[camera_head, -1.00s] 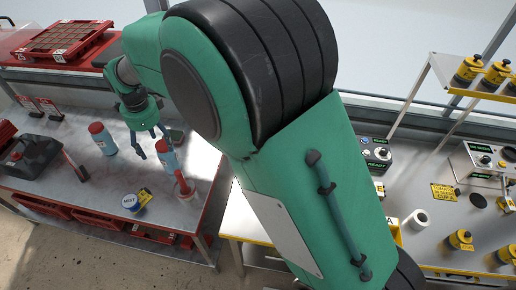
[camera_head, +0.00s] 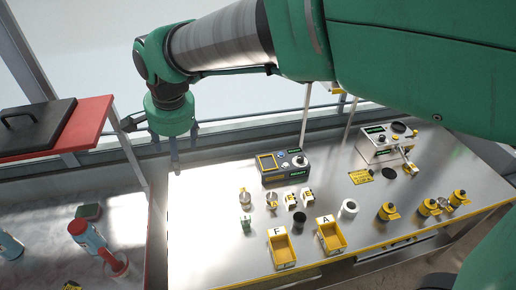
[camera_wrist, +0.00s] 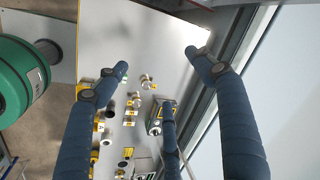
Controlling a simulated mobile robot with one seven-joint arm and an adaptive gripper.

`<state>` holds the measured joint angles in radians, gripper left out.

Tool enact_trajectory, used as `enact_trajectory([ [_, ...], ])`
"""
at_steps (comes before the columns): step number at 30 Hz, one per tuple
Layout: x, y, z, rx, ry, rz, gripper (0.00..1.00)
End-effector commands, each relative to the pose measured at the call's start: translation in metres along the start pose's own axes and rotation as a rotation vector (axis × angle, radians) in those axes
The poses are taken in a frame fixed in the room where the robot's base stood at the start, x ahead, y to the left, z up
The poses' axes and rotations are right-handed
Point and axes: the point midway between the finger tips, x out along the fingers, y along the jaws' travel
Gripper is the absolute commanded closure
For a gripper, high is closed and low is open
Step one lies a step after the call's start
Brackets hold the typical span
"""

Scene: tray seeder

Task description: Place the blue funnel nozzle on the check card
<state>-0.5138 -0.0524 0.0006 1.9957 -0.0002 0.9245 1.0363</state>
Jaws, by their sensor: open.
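My gripper (camera_head: 176,150) is open and empty, its dark blue fingers spread, above the back left corner of the steel table. The fingers also show in the wrist view (camera_wrist: 152,85), with nothing between them. A yellow card with dark print (camera_head: 361,177) lies flat on the steel table, well to the right of my gripper; I cannot tell if it is the check card. I cannot make out a blue funnel nozzle for sure in either view now.
The steel table (camera_head: 215,245) has a bare left part. On it are a dark instrument box (camera_head: 286,175), yellow bins F (camera_head: 284,262) and A (camera_head: 332,249), a white roll (camera_head: 348,208) and yellow-black pots. Blue bottles (camera_head: 92,238) stand on the left table. A red shelf (camera_head: 82,127) is left.

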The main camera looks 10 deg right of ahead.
Motion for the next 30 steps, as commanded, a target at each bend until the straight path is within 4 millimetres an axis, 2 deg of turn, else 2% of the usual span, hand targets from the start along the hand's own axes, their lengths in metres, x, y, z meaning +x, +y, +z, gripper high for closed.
enact_trajectory([
  [1,-0.011,0.018,-0.006,-0.015,0.013,-0.007,0.31],
  [6,-0.036,0.073,-0.018,-0.095,0.05,-0.019,0.31],
  [14,-0.066,0.155,-0.022,-0.218,0.113,-0.022,0.31],
  [24,-0.087,0.256,-0.004,-0.379,0.2,0.002,0.31],
  [30,-0.091,0.305,0.014,-0.47,0.248,0.029,0.31],
])
